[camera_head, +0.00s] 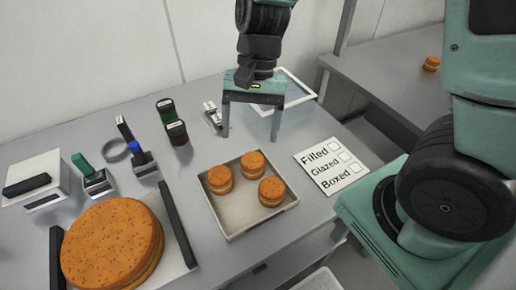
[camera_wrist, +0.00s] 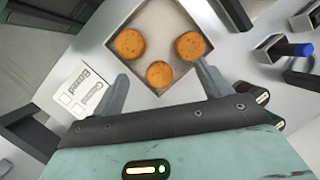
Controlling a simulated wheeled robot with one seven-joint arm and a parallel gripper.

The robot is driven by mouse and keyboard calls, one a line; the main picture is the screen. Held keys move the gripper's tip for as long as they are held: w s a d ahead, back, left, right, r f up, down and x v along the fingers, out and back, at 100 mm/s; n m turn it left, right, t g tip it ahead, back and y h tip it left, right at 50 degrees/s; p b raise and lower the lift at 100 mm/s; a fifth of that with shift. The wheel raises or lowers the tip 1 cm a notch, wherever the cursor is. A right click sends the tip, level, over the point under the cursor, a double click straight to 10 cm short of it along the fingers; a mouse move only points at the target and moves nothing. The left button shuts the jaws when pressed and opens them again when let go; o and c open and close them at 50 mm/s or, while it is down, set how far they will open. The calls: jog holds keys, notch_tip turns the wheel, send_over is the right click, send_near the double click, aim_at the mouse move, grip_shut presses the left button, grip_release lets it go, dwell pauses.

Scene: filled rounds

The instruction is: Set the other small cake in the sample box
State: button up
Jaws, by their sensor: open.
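Three small orange-brown cakes, at the left (camera_head: 219,180), back (camera_head: 252,164) and front right (camera_head: 271,191), sit in a shallow square tray (camera_head: 228,225) on the grey bench. The wrist view also shows this tray (camera_wrist: 116,31) and its cakes. Another small round cake (camera_head: 431,63) stands on a separate table at the far right. My gripper (camera_head: 250,135) is open and empty, pointing down above the bench behind the tray. I cannot tell which container is the sample box; an open pale container (camera_head: 320,281) is cut off at the bottom edge.
A large cake (camera_head: 112,245) lies between dark rails at front left. Stamps with green (camera_head: 82,164) and blue (camera_head: 138,152) handles and dark jars (camera_head: 176,133) stand behind. A checklist card (camera_head: 331,168) lies right of the tray. A pale-framed panel (camera_head: 297,92) lies behind my gripper.

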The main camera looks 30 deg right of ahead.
jog(key=s+a+r+n+t+h, duration=0.1)
jog(key=s+a+r+n, duration=0.1)
jog(key=s+n, duration=0.4)
jog(key=s+a+r+n+t+h, duration=0.1)
jog(key=s+a+r+n, duration=0.1)
jog(key=s+n, duration=0.4)
jog(key=shift+s+a+r+n+t, duration=0.35)
jog(key=shift+a+n, duration=0.35)
jog(key=shift+n, duration=0.2)
